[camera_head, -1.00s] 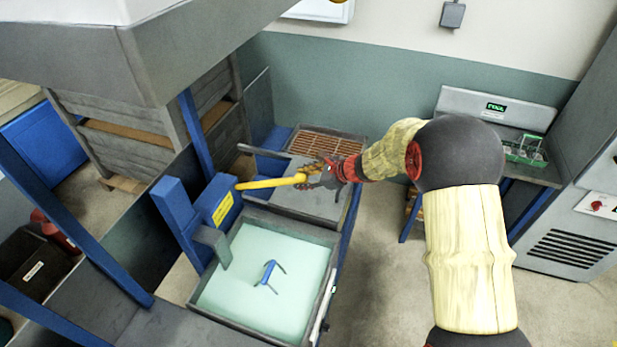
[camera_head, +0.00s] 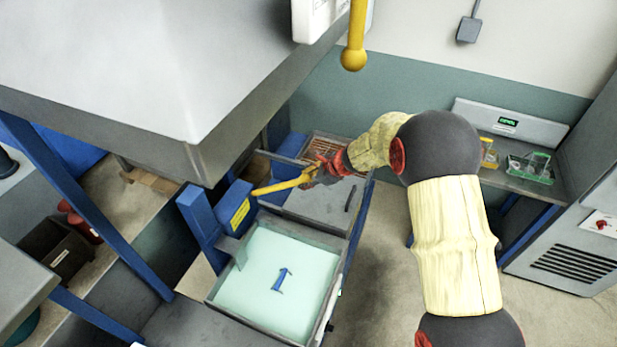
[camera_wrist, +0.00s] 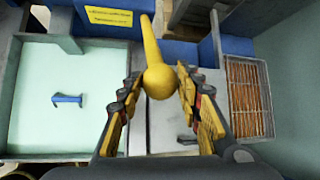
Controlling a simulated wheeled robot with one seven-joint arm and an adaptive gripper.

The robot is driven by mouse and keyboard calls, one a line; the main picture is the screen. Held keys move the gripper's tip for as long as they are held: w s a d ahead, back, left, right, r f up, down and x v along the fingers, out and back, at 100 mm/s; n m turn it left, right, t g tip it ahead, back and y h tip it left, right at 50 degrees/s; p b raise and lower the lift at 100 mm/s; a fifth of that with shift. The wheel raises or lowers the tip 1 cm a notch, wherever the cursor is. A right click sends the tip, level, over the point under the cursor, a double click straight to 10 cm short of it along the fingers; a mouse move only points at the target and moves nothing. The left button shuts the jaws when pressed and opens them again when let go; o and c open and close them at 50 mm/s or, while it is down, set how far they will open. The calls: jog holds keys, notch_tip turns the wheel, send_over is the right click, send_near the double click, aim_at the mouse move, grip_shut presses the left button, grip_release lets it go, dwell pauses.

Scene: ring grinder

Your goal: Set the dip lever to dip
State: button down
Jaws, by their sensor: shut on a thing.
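The yellow dip lever (camera_head: 279,187) sticks out from a blue box (camera_head: 235,208) with a yellow label, beside a tray of pale green liquid (camera_head: 300,262). My gripper (camera_head: 312,172) is at the lever's ball end in the head view. In the wrist view the lever's yellow ball (camera_wrist: 160,81) sits between the fingers of my gripper (camera_wrist: 161,85), which are closed on it. The lever's shaft runs from the ball up to the blue box. A small blue piece (camera_wrist: 67,99) lies in or over the green liquid.
A grey hood (camera_head: 130,60) overhangs the left, with a yellow ball-ended rod (camera_head: 354,45) hanging at the top. An orange-brown grille (camera_wrist: 245,95) lies right of the grey plate. A bench with a green rack (camera_head: 530,170) stands at the right wall.

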jog(key=shift+w+a+r, duration=0.15)
jog(key=shift+w+r, duration=0.1)
jog(key=shift+r, duration=0.2)
jog(key=c, duration=1.6)
grip_release()
jog(key=shift+o, duration=1.4)
jog(key=shift+s+a+f, duration=0.1)
jog(key=shift+a, duration=0.05)
jog(key=shift+o, duration=0.4)
jog(key=shift+f, duration=0.1)
jog(key=v, duration=1.2)
